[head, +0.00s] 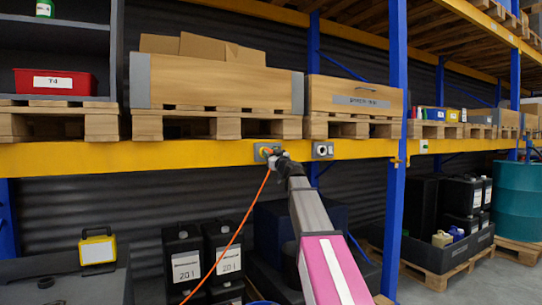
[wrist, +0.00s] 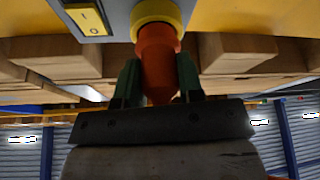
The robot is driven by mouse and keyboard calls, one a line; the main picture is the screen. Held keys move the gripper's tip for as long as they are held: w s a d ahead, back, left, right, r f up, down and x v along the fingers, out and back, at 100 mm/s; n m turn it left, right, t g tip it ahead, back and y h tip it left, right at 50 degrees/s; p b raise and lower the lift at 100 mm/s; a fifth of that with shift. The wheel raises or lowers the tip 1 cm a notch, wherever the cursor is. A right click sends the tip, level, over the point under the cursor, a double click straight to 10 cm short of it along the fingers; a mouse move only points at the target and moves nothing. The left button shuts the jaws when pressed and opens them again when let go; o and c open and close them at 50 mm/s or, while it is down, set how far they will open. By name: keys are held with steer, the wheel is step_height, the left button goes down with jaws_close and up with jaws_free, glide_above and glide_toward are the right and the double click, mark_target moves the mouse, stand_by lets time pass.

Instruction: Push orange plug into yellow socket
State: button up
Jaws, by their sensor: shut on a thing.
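The orange plug (wrist: 160,62) is between my gripper's two green fingers (wrist: 158,80) in the wrist view, and the fingers are shut on it. The plug's front end meets the yellow socket (wrist: 157,12), a round ring on a grey plate (wrist: 115,22). The plug is in line with the ring and no gap shows; how deep it sits I cannot tell. In the head view my gripper (head: 273,160) is at the yellow rack beam, in front of a small grey socket box (head: 260,149), and mostly hides the plug. An orange cable (head: 226,247) hangs down from it.
A yellow switch (wrist: 88,19) sits beside the socket. A second grey box (head: 323,150) is on the yellow beam (head: 200,154) to the right. Pallets with wooden crates (head: 222,87) stand above. Black canisters (head: 183,258) and a yellow lamp (head: 97,250) are below.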

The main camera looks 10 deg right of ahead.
steer(key=shift+w+a, duration=0.15)
steer(key=shift+w, duration=0.45)
stand_by(0.7)
steer(key=o, duration=1.1)
steer(key=shift+s, duration=0.15)
steer(key=shift+v, duration=4.35)
